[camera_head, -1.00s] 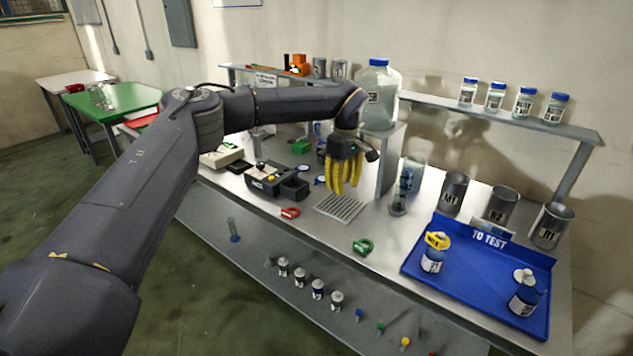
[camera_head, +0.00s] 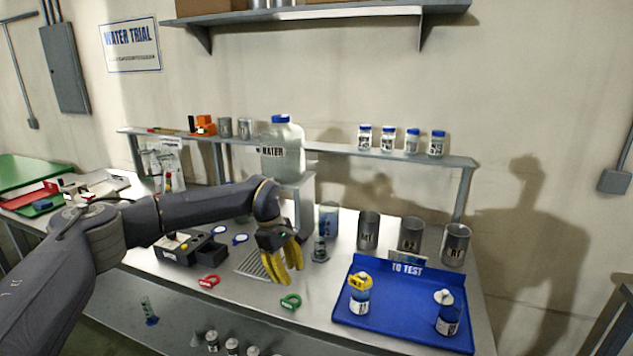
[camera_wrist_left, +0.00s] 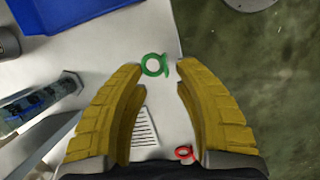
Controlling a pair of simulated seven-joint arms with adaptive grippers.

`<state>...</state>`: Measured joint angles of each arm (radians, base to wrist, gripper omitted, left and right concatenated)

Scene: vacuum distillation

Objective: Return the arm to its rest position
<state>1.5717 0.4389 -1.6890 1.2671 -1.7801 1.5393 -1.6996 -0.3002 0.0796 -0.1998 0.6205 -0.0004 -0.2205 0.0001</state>
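My left gripper (camera_head: 290,262) has yellow fingers and hangs over the metal bench, above and beside a ribbed grey pad (camera_head: 253,264). In the left wrist view the two yellow fingers (camera_wrist_left: 160,75) stand wide apart with nothing between them. The bench surface, a green ring-shaped clip (camera_wrist_left: 154,65) and a red clip (camera_wrist_left: 184,153) show below them. In the head view the green clip (camera_head: 290,302) lies to the front of the gripper and the red clip (camera_head: 209,281) to its left. My right gripper does not show in either view.
A blue TO TEST tray (camera_head: 400,325) holds two bottles, one with a yellow clip (camera_head: 359,282). Metal cups (camera_head: 411,234) stand behind it. A large water jug (camera_head: 283,150) stands behind my arm. A black device (camera_head: 187,247) sits left on the bench.

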